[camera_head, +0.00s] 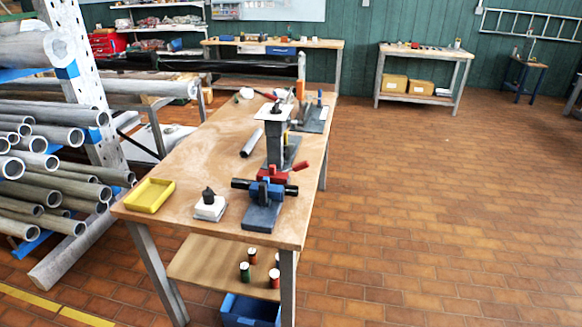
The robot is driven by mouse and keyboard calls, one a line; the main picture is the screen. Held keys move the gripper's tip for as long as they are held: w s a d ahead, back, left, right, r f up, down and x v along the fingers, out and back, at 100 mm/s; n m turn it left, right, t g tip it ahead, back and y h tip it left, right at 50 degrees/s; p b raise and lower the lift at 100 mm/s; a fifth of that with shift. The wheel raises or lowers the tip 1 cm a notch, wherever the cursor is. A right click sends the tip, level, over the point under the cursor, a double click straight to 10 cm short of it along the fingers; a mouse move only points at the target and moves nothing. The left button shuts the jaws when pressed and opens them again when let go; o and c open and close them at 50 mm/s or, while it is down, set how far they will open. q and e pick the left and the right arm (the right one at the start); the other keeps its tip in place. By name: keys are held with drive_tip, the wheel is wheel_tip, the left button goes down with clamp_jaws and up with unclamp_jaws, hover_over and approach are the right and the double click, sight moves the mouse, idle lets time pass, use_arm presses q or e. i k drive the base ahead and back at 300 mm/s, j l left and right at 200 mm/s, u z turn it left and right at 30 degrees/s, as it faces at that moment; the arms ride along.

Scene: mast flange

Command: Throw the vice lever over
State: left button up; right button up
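A vice (263,213) with a blue-grey base and blue jaws stands at the near right end of the wooden workbench (190,150). A dark round bar (242,184) lies crosswise at its jaws, and I cannot tell how firmly it is held. I cannot tell which red piece is the vice lever. Neither of my grippers is in view.
A yellow tray (150,195), a white block with a dark knob (210,207), a grey tube (252,142) and a grey post with a plate (276,140) share the bench. Racked metal pipes (50,170) crowd the left. The tiled floor (430,200) on the right is clear.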

sight(304, 165)
drive_tip(key=l+u, duration=0.35)
drive_tip(key=l, duration=0.5)
drive_tip(key=l+u, duration=0.35)
drive_tip(key=l, duration=0.5)
